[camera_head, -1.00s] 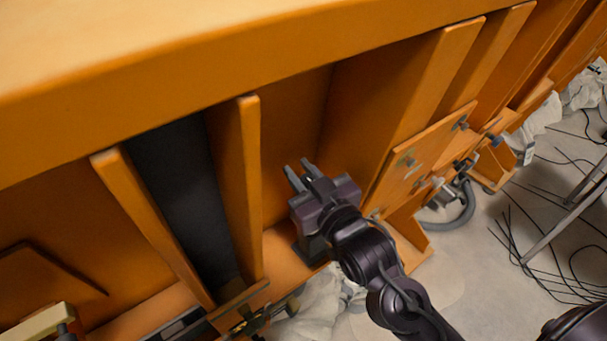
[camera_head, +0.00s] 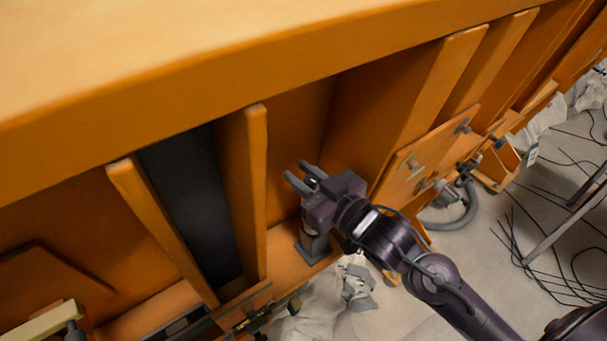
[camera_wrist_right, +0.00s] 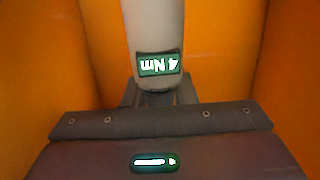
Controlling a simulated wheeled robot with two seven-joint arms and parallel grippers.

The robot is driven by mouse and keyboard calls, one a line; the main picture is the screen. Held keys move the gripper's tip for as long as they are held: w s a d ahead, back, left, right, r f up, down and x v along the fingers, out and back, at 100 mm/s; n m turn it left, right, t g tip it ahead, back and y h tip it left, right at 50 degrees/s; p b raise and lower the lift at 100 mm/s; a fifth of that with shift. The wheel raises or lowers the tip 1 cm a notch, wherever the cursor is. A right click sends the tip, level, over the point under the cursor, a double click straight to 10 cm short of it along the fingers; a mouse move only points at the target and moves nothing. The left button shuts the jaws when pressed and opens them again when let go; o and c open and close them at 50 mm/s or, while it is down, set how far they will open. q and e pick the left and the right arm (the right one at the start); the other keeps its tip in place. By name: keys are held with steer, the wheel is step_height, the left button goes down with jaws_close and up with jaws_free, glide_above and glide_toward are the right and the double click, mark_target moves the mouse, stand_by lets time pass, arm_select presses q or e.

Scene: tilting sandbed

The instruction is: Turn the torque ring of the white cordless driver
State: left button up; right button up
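In the right wrist view, a pale, whitish rounded body, which looks like the white cordless driver (camera_wrist_right: 156,25), comes down from the top middle. No object shows between the fingertips there. In the wrist view the dark finger parts lie just beyond the display, partly hidden. I cannot make out the torque ring. My left gripper is not in view.
A grey upright piece with a flat foot (camera_head: 313,247) stands on the orange ledge beneath my right gripper. Orange uprights (camera_head: 257,190) wall the bay on both sides. The thick bench top (camera_head: 200,70) overhangs it. Cables (camera_head: 545,240) lie on the floor at right.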

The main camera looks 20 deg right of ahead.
mark_target(314, 188)
steer(key=o, duration=0.4)
steer(key=shift+c, duration=0.2)
steer(key=shift+s+d+f, duration=0.15)
steer(key=shift+s+d, duration=0.1)
steer(key=shift+s, duration=0.25)
steer(key=b+v, duration=0.1)
steer(key=v, duration=0.2)
steer(key=shift+s+d+b, duration=0.1)
steer(key=shift+s+b, duration=0.2)
steer(key=shift+b, duration=0.05)
steer(key=shift+s+d+r+p, duration=0.15)
steer(key=shift+s+d+p, duration=0.05)
steer(key=shift+s+p, duration=0.2)
steer(key=shift+s+d+r+p, duration=0.15)
steer(key=shift+s+d+p, duration=0.05)
steer(key=shift+s+p, duration=0.15)
steer(key=shift+s+d+f+p, duration=0.1)
steer(key=shift+s+d+p, duration=0.2)
steer(key=shift+s, duration=0.3)
